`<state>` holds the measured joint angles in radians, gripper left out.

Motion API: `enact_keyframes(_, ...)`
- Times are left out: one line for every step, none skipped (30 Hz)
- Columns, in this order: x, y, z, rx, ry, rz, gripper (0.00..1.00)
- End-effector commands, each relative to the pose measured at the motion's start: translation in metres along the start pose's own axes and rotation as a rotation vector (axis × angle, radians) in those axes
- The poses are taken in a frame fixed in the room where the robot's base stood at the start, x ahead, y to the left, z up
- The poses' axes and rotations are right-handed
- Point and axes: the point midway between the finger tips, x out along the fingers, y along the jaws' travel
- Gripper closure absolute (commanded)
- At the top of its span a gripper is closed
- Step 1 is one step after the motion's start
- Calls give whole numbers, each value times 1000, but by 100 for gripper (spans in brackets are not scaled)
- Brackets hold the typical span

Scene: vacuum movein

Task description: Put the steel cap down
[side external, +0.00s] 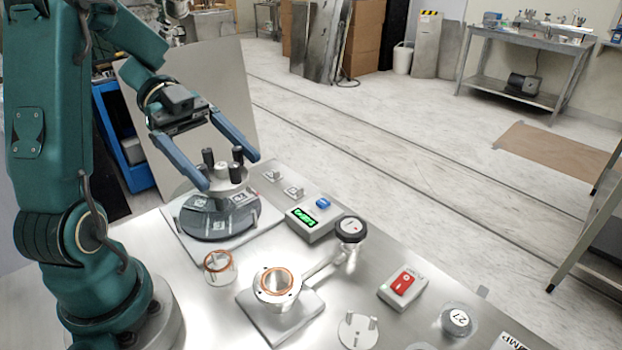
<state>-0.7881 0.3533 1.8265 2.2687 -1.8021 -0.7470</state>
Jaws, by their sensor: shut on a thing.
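My gripper (230,174) reaches down from the upper left with its two blue fingers spread wide. They are shut on the steel cap (222,184), a broad grey piece with a small silver knob and several black upright posts around it. The cap is just above or on a dark round dish with white labels (205,222), which sits on a square steel plate (254,233). I cannot tell whether the cap touches the dish. The left finger hides part of the cap.
A control box with a green display (310,221), a black-topped valve (350,231) and a red-switch box (403,287) stand to the right.

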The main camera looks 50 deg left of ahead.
Motion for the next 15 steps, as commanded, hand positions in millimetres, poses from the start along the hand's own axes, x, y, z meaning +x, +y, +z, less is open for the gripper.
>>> enact_keyframes(-1, 0, 2, -6, 3, -11, 100)
enact_keyframes(-2, 0, 3, -7, 2, -15, 100)
enact_keyframes(-2, 0, 3, -7, 2, -18, 100)
enact_keyframes(-2, 0, 3, -8, 2, -19, 100)
enact_keyframes(-2, -1, 3, -8, 1, -19, 100)
enact_keyframes(-2, -1, 3, -8, 1, -19, 100)
enact_keyframes(-2, -1, 3, -8, 1, -19, 100)
enact_keyframes(-2, -1, 3, -8, 1, -20, 100)
enact_keyframes(-2, -1, 3, -8, 1, -20, 100)
enact_keyframes(-2, -1, 3, -8, 1, -20, 100)
enact_keyframes(-2, -1, 3, -8, 1, -20, 100)
enact_keyframes(0, -1, 3, -8, 2, -19, 100)
enact_keyframes(1, 0, 3, -9, 2, -19, 100)
enact_keyframes(4, 0, 3, -9, 3, -19, 100)
enact_keyframes(8, 0, 4, -9, 4, -17, 100)
